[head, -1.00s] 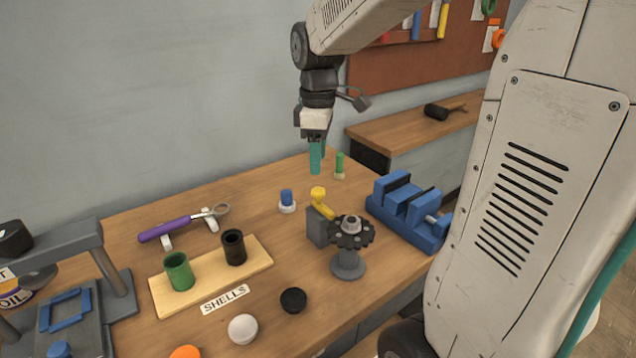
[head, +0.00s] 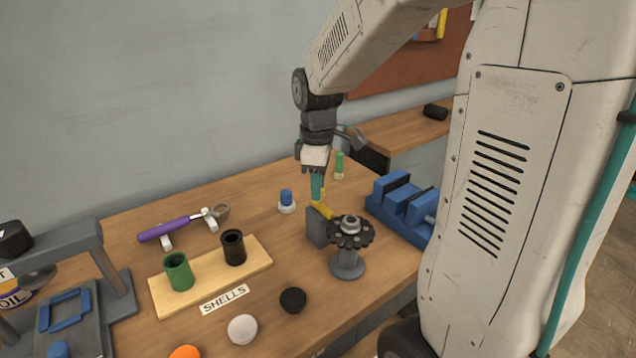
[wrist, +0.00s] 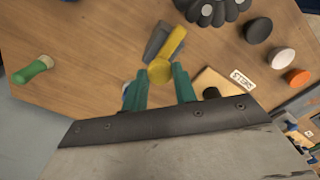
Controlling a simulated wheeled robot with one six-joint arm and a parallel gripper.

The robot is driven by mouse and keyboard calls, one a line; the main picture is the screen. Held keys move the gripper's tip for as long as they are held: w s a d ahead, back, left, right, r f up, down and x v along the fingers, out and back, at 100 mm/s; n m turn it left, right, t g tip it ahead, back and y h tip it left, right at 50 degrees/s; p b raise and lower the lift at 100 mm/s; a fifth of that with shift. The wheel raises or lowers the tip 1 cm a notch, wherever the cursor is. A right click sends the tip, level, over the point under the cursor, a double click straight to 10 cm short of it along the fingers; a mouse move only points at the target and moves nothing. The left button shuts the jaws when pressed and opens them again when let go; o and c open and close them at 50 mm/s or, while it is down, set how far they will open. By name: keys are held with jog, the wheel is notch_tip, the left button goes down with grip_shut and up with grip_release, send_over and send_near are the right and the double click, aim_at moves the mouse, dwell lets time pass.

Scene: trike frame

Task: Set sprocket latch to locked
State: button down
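The sprocket latch is a yellow lever with a round knob (wrist: 159,71) on a grey block (head: 317,228). It stands beside the dark sprocket (head: 351,231) on its round grey stand. In the head view the yellow lever (head: 325,211) slopes down toward the sprocket, its knob end partly hidden by my fingers. My gripper (head: 317,188) points down at the knob end. In the wrist view its two teal fingers (wrist: 161,88) are apart, with the knob showing between or just beyond their tips. I cannot tell whether they touch it.
A blue vise (head: 405,209) stands right of the sprocket. A blue peg (head: 287,198) and a green peg (head: 339,166) stand near the latch. The shells board (head: 212,277) with green and black cups lies at left. Caps lie at the front.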

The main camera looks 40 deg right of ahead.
aim_at(323, 206)
jog(key=shift+s, duration=0.9)
jog(key=c, duration=1.1)
grip_release()
jog(key=shift+s, duration=0.1)
notch_tip(323, 206, up, 8)
jog(key=shift+f, duration=0.1)
